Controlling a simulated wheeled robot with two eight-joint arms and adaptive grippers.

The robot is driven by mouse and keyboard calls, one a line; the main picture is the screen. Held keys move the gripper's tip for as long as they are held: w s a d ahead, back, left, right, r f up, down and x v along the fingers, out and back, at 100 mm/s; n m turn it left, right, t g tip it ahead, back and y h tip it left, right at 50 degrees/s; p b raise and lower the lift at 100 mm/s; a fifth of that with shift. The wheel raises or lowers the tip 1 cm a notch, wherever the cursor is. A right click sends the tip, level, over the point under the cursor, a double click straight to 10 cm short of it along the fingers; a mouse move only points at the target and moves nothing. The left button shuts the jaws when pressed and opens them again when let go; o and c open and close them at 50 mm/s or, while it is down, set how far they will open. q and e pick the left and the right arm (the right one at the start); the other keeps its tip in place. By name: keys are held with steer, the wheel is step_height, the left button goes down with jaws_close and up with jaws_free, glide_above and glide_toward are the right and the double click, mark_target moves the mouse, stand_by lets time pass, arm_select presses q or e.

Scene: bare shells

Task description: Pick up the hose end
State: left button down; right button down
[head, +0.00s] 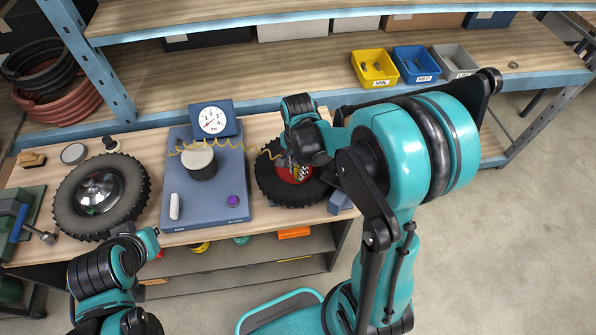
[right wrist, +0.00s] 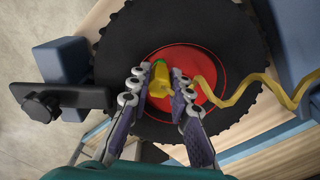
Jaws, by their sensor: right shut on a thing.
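The yellow hose end (right wrist: 159,82) has a green tip and sits between the fingers of my right gripper (right wrist: 157,90) in the right wrist view. The gripper is shut on it, over the red hub of a black tyred wheel (right wrist: 125,55). The coiled yellow hose (right wrist: 236,101) runs off to the right there. In the head view my right gripper (head: 293,162) is over the red-hubbed wheel (head: 268,184), and its hold is mostly hidden. The hose (head: 228,145) runs from the blue gauge station (head: 180,213). My left arm shows at the lower left; its fingers are not visible.
A wheel with a silver hub (head: 75,212) lies on the wooden bench left of the station. The round gauge (head: 212,120) stands at the station's back. Yellow (head: 374,68), blue (head: 416,65) and grey (head: 455,62) bins sit on the shelf behind. Floor at right is clear.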

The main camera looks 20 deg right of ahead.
steer(key=shift+r, duration=0.15)
step_height(320, 180, up, 4)
steer(key=shift+s+d+r+p, duration=0.1)
steer(key=shift+d+r+p, duration=0.1)
steer(key=shift+p, duration=0.3)
steer(key=s+d+r+p, duration=0.1)
steer(key=s+d+r, duration=0.5)
steer(key=s+d, duration=0.1)
steer(key=shift+s+d+r, duration=0.2)
steer(key=shift+d, duration=0.5)
